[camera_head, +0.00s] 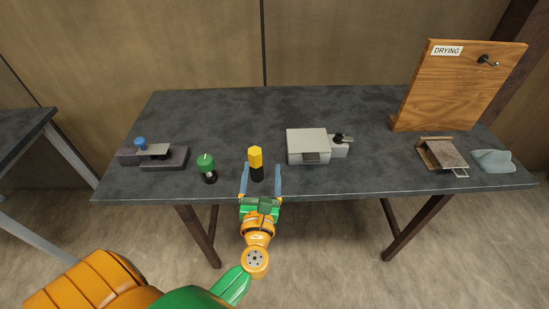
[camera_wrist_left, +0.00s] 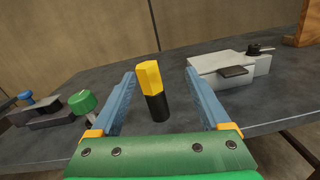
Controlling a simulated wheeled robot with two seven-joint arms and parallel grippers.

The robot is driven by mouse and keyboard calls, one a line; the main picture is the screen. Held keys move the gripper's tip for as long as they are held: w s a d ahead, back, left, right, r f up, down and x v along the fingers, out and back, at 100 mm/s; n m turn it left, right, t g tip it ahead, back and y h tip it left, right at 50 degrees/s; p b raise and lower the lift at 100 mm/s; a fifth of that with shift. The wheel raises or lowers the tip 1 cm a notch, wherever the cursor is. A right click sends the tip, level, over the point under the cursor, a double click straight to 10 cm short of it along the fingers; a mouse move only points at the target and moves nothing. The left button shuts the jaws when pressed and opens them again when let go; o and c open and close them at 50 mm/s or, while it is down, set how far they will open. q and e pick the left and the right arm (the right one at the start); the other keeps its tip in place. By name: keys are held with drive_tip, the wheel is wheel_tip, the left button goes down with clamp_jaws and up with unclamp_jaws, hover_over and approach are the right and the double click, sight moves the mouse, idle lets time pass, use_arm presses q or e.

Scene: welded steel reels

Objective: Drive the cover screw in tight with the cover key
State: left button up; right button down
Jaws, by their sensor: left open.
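A yellow-topped piece with a black lower part (camera_head: 256,164) stands upright near the table's front edge. My left gripper (camera_head: 261,170) is open, with its two blue fingers on either side of this piece and no contact visible. In the left wrist view the yellow piece (camera_wrist_left: 148,78) shows between the open fingers (camera_wrist_left: 160,76). A green-topped piece with a black base (camera_head: 206,163) stands to its left. A grey box (camera_head: 306,142) to the right has a black knob-like fitting (camera_head: 341,139) on its right end. I cannot tell which is the cover key or screw. My right gripper is not in view.
A dark block with a blue knob (camera_head: 140,142) lies at the left. At the right stand a wooden board labelled DRYING (camera_head: 450,90) with a hook, a small metal-plated frame (camera_head: 447,154) and a grey-blue lump (camera_head: 493,161).

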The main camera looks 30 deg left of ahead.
sight(254, 158)
use_arm(q)
drive_tip(key=w+a+n, duration=0.1)
drive_tip(key=w+a, duration=0.1)
drive_tip(key=w+a+n+p, duration=0.1)
drive_tip(key=w+a, duration=0.2)
drive_tip(key=shift+a+f+g+y, duration=0.2)
drive_tip(key=shift+g+y, duration=0.2)
drive_tip(key=shift+w+a, duration=0.1)
drive_tip(key=shift+w, duration=0.2)
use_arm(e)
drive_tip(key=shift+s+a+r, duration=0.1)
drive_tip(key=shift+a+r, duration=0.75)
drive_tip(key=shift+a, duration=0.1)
use_arm(q)
drive_tip(key=shift+s, duration=0.1)
clamp_jaws()
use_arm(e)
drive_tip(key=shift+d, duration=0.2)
